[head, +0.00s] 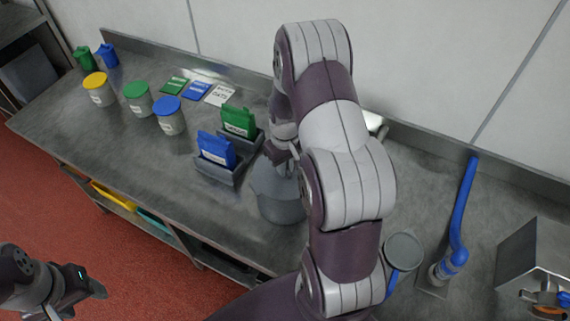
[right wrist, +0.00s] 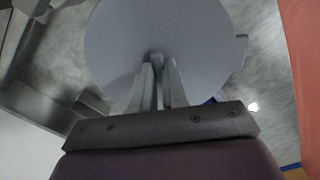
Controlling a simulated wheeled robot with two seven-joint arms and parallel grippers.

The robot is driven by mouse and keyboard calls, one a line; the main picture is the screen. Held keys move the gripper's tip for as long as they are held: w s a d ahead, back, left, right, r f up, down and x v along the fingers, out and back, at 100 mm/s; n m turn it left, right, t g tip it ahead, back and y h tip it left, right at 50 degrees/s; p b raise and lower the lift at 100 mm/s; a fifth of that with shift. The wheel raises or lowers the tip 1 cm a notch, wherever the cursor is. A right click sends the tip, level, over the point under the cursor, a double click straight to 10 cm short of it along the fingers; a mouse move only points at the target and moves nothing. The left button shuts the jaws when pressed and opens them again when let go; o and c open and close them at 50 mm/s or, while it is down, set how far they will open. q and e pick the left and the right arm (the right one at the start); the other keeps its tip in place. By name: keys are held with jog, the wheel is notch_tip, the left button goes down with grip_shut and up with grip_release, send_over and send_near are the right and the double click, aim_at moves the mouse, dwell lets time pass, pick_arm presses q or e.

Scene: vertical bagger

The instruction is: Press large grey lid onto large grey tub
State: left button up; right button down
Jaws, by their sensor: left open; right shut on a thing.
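The large grey tub (head: 280,208) stands on the steel bench in the head view, partly hidden behind my right arm. My right gripper (head: 284,158) is above the tub, with its fingers pointing down. In the right wrist view its fingers (right wrist: 160,78) are shut on the middle of the large grey lid (right wrist: 205,35), a round flat disc. The lid is at the tub's top in the head view; my arm hides part of it, and I cannot tell whether it is seated. My left gripper (head: 88,287) is open and empty, off the bench at lower left.
Grey holders with blue (head: 216,150) and green (head: 238,122) packets stand just left of the tub. Tubs with yellow (head: 95,82), green (head: 135,91) and blue (head: 167,106) lids stand further left. A blue-handled tool (head: 463,215) and a metal box (head: 530,260) are at right.

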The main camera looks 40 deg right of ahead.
jog(key=shift+f, duration=0.1)
jog(key=c, duration=0.7)
grip_release()
notch_tip(320, 180, up, 7)
jog(key=p, duration=0.6)
